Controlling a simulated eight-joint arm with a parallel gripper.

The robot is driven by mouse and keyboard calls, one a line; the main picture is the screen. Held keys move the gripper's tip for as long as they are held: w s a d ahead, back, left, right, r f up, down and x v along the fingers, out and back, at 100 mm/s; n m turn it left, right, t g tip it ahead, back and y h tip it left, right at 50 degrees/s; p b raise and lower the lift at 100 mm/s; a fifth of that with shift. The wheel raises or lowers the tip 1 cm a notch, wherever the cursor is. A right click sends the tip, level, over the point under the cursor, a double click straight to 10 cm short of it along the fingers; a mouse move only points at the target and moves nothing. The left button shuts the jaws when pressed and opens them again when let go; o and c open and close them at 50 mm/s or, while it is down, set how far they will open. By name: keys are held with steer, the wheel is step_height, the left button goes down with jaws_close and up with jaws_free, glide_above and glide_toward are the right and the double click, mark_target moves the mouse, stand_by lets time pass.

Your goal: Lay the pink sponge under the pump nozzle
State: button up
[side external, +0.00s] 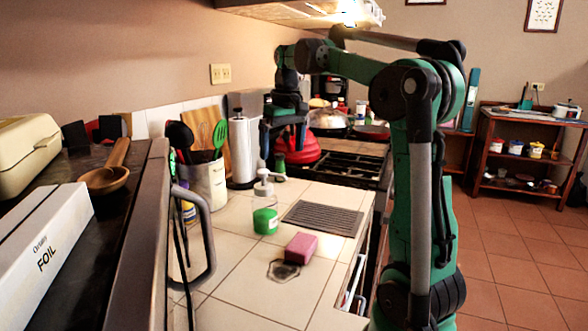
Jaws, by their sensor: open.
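The pink sponge (300,248) lies on the tiled counter, at the right edge of a dark wet-looking patch (283,270). The pump bottle (265,215), clear with green soap and a whitish pump head (263,185), stands upright behind and to the left of the sponge. The sponge and bottle are apart. The exact direction of the nozzle is too small to tell. My gripper (284,155) hangs in the air above and behind the bottle, fingers pointing down, open and empty. It is well clear of the sponge.
A dark ribbed mat (323,217) lies right of the bottle. A utensil crock (207,180) and paper towel roll (243,150) stand behind left. A red kettle-like object (302,150) and the stove (335,163) are farther back. The front counter is mostly clear.

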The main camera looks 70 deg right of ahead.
mark_target(310, 269)
steer(key=shift+w+a+r+m, duration=0.1)
steer(key=shift+w+r+m, duration=0.1)
steer(key=shift+m, duration=0.9)
steer(key=c, duration=0.3)
steer(key=shift+m+g, duration=0.3)
steer(key=s+f, duration=0.1)
steer(key=f, duration=0.1)
steer(key=s+a+f, duration=0.1)
steer(key=s+f, duration=0.2)
steer(key=shift+a+f, duration=0.25)
steer(key=shift+f, duration=0.1)
steer(key=c, duration=1.1)
steer(key=shift+m+g+y, duration=0.3)
steer(key=s+a+f, duration=0.1)
steer(key=s+f, duration=0.1)
steer(key=s+a+f, duration=0.2)
steer(key=f, duration=0.1)
steer(key=s+a+f, duration=0.1)
steer(key=s+f, duration=0.1)
steer(key=f, duration=0.1)
steer(key=shift+s+a+f, duration=0.2)
steer(key=shift+s+a, duration=0.1)
steer(key=shift+s, duration=0.1)
jaws_close()
step_height(310, 269, down, 10)
steer(key=shift+r, duration=0.15)
steer(key=shift+w+d, duration=1.4)
steer(key=shift+d, duration=0.05)
